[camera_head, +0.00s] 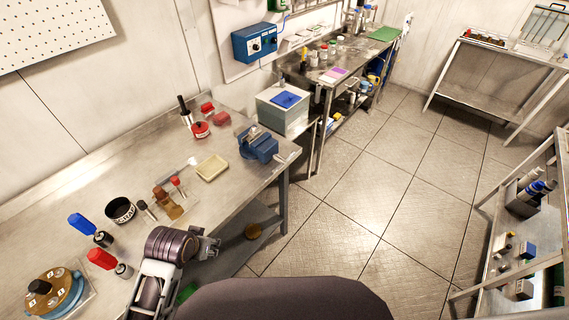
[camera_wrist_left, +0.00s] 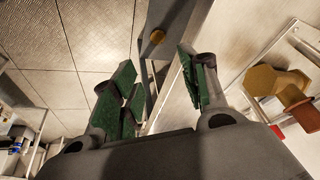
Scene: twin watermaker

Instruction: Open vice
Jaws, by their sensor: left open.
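The blue vice (camera_head: 260,146) is fixed at the far right corner of the near workbench, with a metal handle end (camera_head: 287,158) at its front over the bench edge. I cannot tell how far its jaws are apart. My left gripper (camera_head: 206,243) is near the front edge of the workbench, well short of the vice and apart from it. In the left wrist view its green-padded fingers (camera_wrist_left: 158,85) are spread open with nothing between them. The vice is not recognisable in the left wrist view. My right gripper is not in view.
The workbench (camera_head: 100,175) holds a cream tray (camera_head: 212,168), a black bowl (camera_head: 120,209), red and blue-handled tools, and a round fixture (camera_head: 55,292). A grey box with blue lid (camera_head: 284,108) stands beyond the vice. The tiled floor (camera_head: 370,205) at right is clear.

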